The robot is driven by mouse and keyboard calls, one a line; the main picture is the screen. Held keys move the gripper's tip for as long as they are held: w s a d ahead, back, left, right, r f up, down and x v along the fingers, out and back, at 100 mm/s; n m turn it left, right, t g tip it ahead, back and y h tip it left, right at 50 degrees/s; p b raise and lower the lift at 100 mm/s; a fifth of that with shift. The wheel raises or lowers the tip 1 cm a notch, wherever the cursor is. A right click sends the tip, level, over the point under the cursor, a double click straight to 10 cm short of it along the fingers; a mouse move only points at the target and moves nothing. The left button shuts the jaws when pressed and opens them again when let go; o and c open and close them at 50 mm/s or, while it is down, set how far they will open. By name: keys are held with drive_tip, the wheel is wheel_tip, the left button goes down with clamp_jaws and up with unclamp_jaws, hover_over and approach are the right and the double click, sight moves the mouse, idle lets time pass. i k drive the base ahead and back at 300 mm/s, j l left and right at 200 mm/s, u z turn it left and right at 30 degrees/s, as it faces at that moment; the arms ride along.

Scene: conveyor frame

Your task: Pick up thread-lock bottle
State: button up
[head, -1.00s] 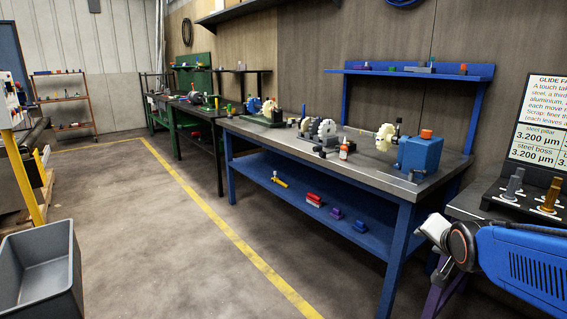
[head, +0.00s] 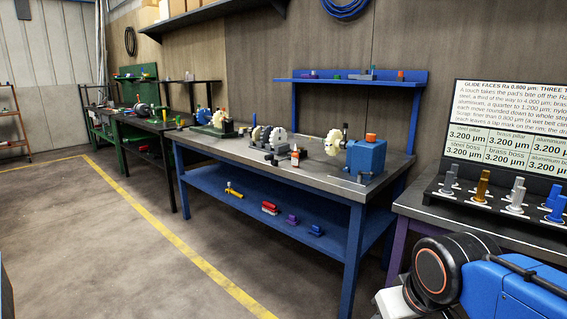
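A small bottle with an orange-red top (head: 295,157), which looks like the thread-lock bottle, stands upright near the front edge of the blue-legged workbench (head: 225,152). It is in front of a fixture with pale toothed wheels (head: 270,138). It is small here, and its label cannot be read. My arm shows at the lower right, well apart from the bottle and nearer to me. A pale part of the arm shows at the bottom edge, but no gripper fingers can be made out.
A blue box-shaped machine (head: 365,156) stands at the bench's right end. The lower shelf (head: 250,188) holds several small items. A side table with metal posts and a sign (head: 512,128) is at the right. The floor in front, with a yellow line (head: 175,218), is clear.

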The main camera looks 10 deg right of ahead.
sight(295, 156)
drive_tip(key=i+l+z, duration=0.1)
drive_tip(key=i+l, duration=0.25)
drive_tip(key=i+l+z, duration=0.15)
drive_tip(key=i+l, duration=0.2)
drive_tip(key=i, duration=0.25)
drive_tip(key=i+j+z, duration=0.1)
drive_tip(key=j+z, duration=0.35)
drive_tip(key=j, duration=0.2)
drive_tip(key=j+z, duration=0.4)
drive_tip(key=j, duration=0.25)
drive_tip(key=k+j+z, duration=0.15)
drive_tip(key=j+z, duration=0.3)
drive_tip(key=j, duration=0.15)
